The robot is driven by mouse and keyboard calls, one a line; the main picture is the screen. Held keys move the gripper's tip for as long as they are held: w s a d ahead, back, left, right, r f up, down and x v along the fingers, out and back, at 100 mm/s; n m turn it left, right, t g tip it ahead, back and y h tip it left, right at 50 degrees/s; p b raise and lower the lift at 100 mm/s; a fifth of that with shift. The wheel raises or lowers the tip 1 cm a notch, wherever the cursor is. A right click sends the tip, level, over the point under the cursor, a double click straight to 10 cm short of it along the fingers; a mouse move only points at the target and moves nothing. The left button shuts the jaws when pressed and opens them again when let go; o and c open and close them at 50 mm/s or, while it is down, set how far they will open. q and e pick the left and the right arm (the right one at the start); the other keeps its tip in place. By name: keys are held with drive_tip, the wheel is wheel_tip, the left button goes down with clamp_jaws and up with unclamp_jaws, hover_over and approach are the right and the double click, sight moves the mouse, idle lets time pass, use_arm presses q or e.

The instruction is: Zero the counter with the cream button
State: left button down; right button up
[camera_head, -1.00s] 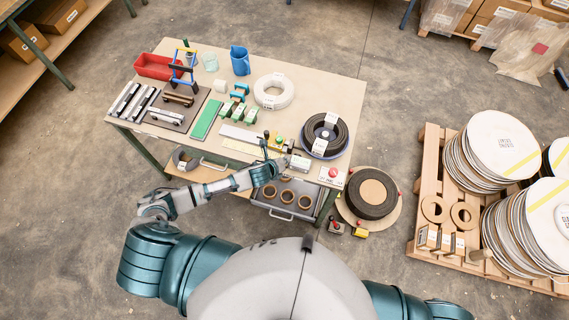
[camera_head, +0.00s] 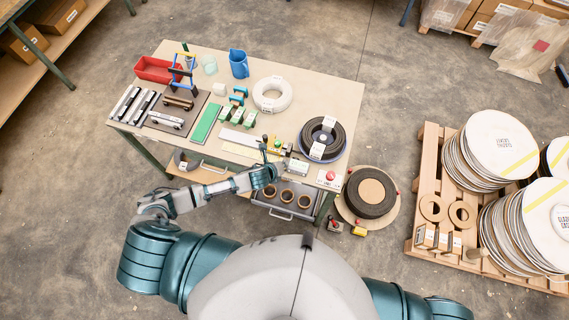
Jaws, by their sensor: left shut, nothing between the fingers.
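A small pale box that looks like the counter (camera_head: 298,166) sits near the front edge of the workbench, right of centre. I cannot make out its cream button or digits at this size. My left gripper (camera_head: 276,168) is shut and empty, just left of that box and apart from it. A white box with a red button (camera_head: 331,177) stands further right at the bench corner. My right gripper is out of view.
The workbench (camera_head: 335,95) holds a black ring stack (camera_head: 322,138), a white coil (camera_head: 272,94), a blue jug (camera_head: 239,63) and a red bin (camera_head: 158,69). A loaded pallet (camera_head: 427,170) stands right.

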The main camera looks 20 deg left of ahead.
use_arm(q)
wheel_tip(320, 180, up, 3)
drive_tip(key=shift+r+p, duration=0.2)
drive_tip(key=shift+p, duration=0.65)
drive_tip(key=shift+w+a, duration=0.1)
